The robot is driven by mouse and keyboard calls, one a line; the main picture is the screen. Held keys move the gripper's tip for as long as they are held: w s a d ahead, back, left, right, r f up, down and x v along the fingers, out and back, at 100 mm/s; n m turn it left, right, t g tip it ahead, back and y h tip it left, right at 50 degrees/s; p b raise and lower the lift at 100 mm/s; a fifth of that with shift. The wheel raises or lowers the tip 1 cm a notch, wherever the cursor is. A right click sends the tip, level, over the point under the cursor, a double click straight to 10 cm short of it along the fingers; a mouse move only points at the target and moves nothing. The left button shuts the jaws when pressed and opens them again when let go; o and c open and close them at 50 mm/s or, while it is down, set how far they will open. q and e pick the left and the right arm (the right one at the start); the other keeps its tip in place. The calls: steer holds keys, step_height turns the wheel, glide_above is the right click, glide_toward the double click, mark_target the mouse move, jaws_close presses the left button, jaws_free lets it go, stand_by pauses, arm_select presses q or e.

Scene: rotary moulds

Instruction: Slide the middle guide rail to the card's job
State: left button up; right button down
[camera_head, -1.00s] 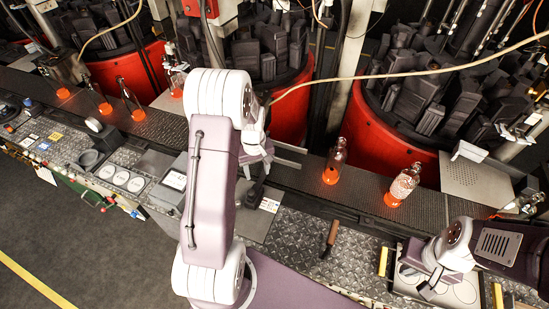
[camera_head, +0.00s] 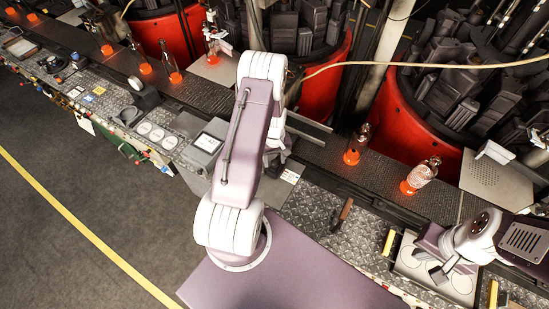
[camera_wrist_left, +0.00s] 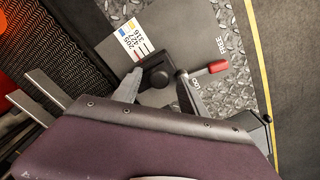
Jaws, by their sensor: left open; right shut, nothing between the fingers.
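In the left wrist view my left gripper (camera_wrist_left: 157,90) is open. Its two fingers stand on either side of a black clamp knob (camera_wrist_left: 158,76); contact cannot be told. A lever with a red grip (camera_wrist_left: 217,67) reaches right from the clamp, between plate marks that read FREE and, partly covered, LOCK. The card (camera_wrist_left: 130,38), white with coloured marks and numbers, lies just above the clamp. It also shows in the head view (camera_head: 290,176). Grey metal bars (camera_wrist_left: 45,88) show at the left; which is the middle guide rail cannot be told. My right gripper (camera_head: 440,274) is shut and empty.
The dark conveyor (camera_head: 325,155) carries several glowing orange bottles, two of them (camera_head: 357,146) (camera_head: 420,177) right of my left arm. Red mould drums (camera_head: 400,125) stand behind. A brown-handled tool (camera_head: 342,213) lies on the tread plate. The floor (camera_head: 60,150) at left is clear.

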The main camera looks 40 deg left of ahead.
arm_select(q)
steer(key=shift+w+f, duration=0.1)
steer(key=shift+f, duration=0.05)
steer(key=shift+c, duration=1.2)
steer(key=shift+a, duration=0.1)
jaws_close()
steer(key=shift+w, duration=0.15)
